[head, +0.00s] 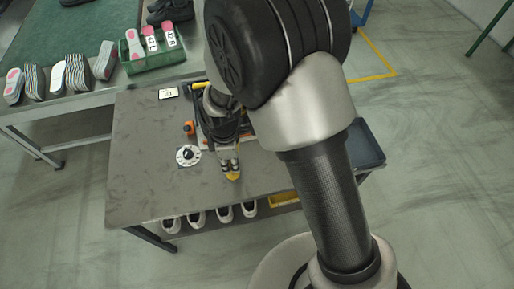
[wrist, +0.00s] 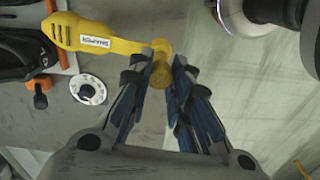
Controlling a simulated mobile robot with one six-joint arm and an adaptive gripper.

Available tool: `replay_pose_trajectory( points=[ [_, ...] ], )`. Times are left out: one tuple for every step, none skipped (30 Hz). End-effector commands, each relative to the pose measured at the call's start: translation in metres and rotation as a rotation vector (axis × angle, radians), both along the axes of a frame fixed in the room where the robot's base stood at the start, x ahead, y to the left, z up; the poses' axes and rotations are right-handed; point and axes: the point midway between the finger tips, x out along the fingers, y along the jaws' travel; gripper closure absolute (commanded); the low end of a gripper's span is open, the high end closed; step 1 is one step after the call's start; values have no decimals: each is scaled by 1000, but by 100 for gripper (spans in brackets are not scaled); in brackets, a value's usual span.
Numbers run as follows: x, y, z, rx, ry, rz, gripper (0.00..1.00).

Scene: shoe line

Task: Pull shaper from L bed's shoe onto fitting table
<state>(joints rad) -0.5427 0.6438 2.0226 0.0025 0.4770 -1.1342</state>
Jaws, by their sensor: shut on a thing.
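The yellow shaper (wrist: 90,35), with a white label, shows along its length in the wrist view. My gripper (wrist: 163,72) is shut on the round knob at its right end. The shaper's far end lies near an orange strip, apart from the black shoe (wrist: 22,58) at the left edge. In the head view my gripper (head: 230,165) is over the front part of the grey fitting table (head: 145,180), with a bit of the yellow shaper (head: 233,177) showing. My arm partly hides the bed area there. I cannot tell whether the shaper touches the table.
A white dial (head: 188,155) and an orange knob (head: 189,128) sit left of my gripper. A small card (head: 169,93) lies further back. A green bin (head: 155,60) with insoles stands on the back table. Several shoes stand below the fitting table. The table's left part is clear.

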Motion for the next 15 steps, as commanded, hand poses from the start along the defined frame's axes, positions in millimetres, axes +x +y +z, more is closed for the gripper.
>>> replay_pose_trajectory(
  points=[
    [-4,8,-2,0,-3,56,99],
    [-5,11,-3,1,-4,84,99],
    [-7,15,-5,1,-6,110,99],
    [-8,16,-6,1,-6,125,99],
    [-9,17,-6,1,-7,134,99],
    [-9,18,-7,1,-7,141,99],
    [-9,18,-8,2,-7,144,99],
    [-9,18,-9,2,-7,145,99],
    [-9,18,-11,2,-7,144,99],
    [-9,18,-12,2,-7,143,99],
    [-9,18,-14,2,-7,143,99],
    [-9,18,-17,2,-7,142,99],
    [-9,18,-19,2,-7,142,99],
    [-9,18,-21,2,-7,141,99],
    [-9,18,-25,2,-7,141,99]
  ],
)
